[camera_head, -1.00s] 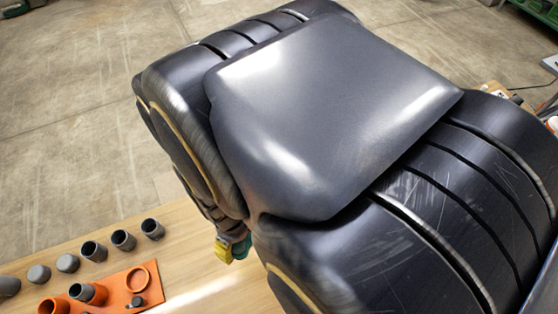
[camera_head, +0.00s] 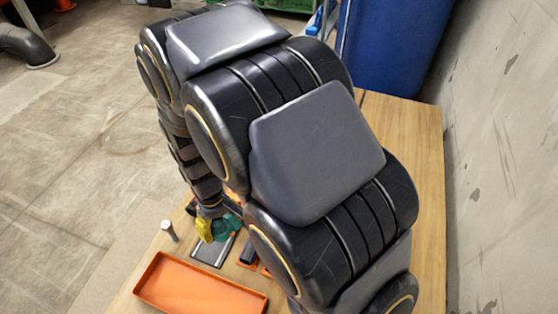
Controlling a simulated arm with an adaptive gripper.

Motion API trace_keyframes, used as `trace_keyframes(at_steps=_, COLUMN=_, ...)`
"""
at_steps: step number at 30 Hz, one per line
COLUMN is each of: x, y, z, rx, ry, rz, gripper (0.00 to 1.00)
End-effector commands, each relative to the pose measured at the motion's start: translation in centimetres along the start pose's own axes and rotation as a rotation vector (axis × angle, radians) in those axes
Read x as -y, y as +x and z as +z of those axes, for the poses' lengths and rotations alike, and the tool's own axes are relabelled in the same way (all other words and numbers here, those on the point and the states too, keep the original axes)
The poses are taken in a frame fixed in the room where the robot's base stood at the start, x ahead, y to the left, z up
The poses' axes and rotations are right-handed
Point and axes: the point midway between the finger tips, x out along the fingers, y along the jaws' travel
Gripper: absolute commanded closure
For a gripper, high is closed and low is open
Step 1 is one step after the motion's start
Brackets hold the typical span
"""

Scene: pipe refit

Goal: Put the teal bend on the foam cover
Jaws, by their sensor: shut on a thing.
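The teal bend (camera_head: 226,229) is held in my gripper (camera_head: 212,228), at the lower end of my arm. A yellow part of the gripper shows at the bend's left, and its jaws are shut on the bend. My arm hides part of the bend and the gripper. A flat dark grey rectangle with a pale edge (camera_head: 212,251) lies on the table just below the bend in the picture. I cannot tell whether it is the foam cover, or whether the bend touches it.
An empty-looking orange tray (camera_head: 160,292) lies at the table's front. Dark and orange pieces (camera_head: 247,254) lie right of the rectangle, partly hidden by my arm. A blue barrel (camera_head: 395,45) stands behind the wooden table (camera_head: 425,200).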

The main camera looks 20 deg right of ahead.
Motion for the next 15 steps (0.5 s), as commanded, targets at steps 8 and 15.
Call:
trace_keyframes(at_steps=8, x=-10.9, y=-0.6, z=3.0, rx=0.004, ry=0.379, rz=0.001, gripper=0.76)
trace_keyframes(at_steps=15, x=-19.0, y=-1.2, z=8.4, rx=0.007, ry=0.695, rz=0.000, gripper=0.76)
